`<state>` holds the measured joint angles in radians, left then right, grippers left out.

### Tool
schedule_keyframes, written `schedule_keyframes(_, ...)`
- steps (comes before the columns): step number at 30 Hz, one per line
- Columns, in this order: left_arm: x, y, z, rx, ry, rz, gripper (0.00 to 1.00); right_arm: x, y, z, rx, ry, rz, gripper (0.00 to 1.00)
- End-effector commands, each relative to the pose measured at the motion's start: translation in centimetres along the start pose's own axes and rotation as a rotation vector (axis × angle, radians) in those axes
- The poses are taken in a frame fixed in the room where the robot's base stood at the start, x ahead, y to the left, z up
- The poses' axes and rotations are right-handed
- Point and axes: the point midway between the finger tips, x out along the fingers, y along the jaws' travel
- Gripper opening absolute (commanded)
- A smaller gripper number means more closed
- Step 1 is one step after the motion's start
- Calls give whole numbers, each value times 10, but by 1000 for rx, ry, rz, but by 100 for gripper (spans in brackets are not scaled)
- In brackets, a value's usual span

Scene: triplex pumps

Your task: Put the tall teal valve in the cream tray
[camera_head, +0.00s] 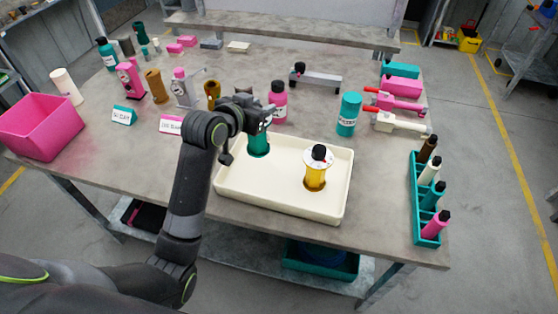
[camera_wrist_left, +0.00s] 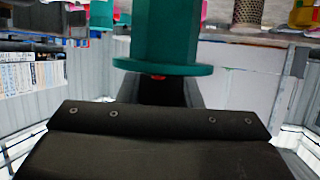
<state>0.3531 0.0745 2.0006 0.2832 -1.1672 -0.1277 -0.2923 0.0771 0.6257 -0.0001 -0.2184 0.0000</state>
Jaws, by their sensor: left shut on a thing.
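My left gripper (camera_head: 252,112) is shut on the teal valve (camera_head: 259,145), whose lower part shows below the jaws. The valve looks upright over the back left part of the cream tray (camera_head: 236,190). I cannot tell whether its base touches the tray floor. In the left wrist view the teal valve (camera_wrist_left: 165,35) shows as a teal body with a wide round flange, close against the dark gripper finger. Its other end is out of that view. My right gripper is not in view.
A yellow valve with a white flange and black top (camera_head: 316,172) stands in the tray's right half. A pink bottle (camera_head: 278,103) and a teal bottle (camera_head: 348,114) stand behind the tray. A teal rack of bottles (camera_head: 418,215) is at the right, a pink bin (camera_head: 42,128) at the left.

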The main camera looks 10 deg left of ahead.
Motion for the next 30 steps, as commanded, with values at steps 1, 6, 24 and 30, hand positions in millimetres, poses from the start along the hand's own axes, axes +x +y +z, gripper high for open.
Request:
schedule_keyframes(1, 4, 0, 11, -3, -3, 1, 0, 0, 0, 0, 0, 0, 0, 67)
schedule_keyframes(6, 14, 1, 36, -3, 0, 0, 0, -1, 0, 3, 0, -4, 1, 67)
schedule_keyframes(24, 31, 1, 77, 0, 3, -1, 0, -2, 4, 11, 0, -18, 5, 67)
schedule_keyframes(30, 32, 0, 81, 0, 2, -1, 0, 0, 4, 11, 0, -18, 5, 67)
